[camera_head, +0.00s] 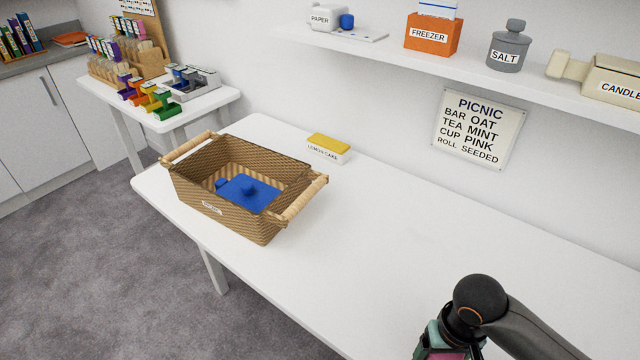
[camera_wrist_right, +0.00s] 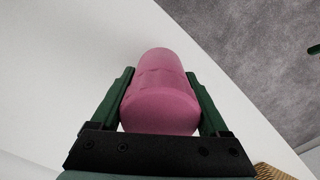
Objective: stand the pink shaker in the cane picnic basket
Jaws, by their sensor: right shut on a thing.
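The pink shaker (camera_wrist_right: 160,100) is a smooth rounded cylinder between the green fingers of my right gripper (camera_wrist_right: 160,84), which is shut on it. In the head view that gripper (camera_head: 448,346) is at the bottom edge, right of the middle, mostly cut off; a bit of pink shows there. The cane picnic basket (camera_head: 225,217) stands open on the white table, well left of the gripper, and a corner of woven cane (camera_wrist_right: 270,172) shows in the right wrist view. A blue lidded thing (camera_head: 249,191) lies inside the basket. My left gripper is not in view.
The basket has a wooden handle (camera_head: 303,200) at each end. A yellow-topped lemon cake box (camera_head: 328,148) stands behind it. The white table (camera_head: 400,240) is clear between basket and gripper. A shelf (camera_head: 420,58) with labelled containers hangs above the back edge.

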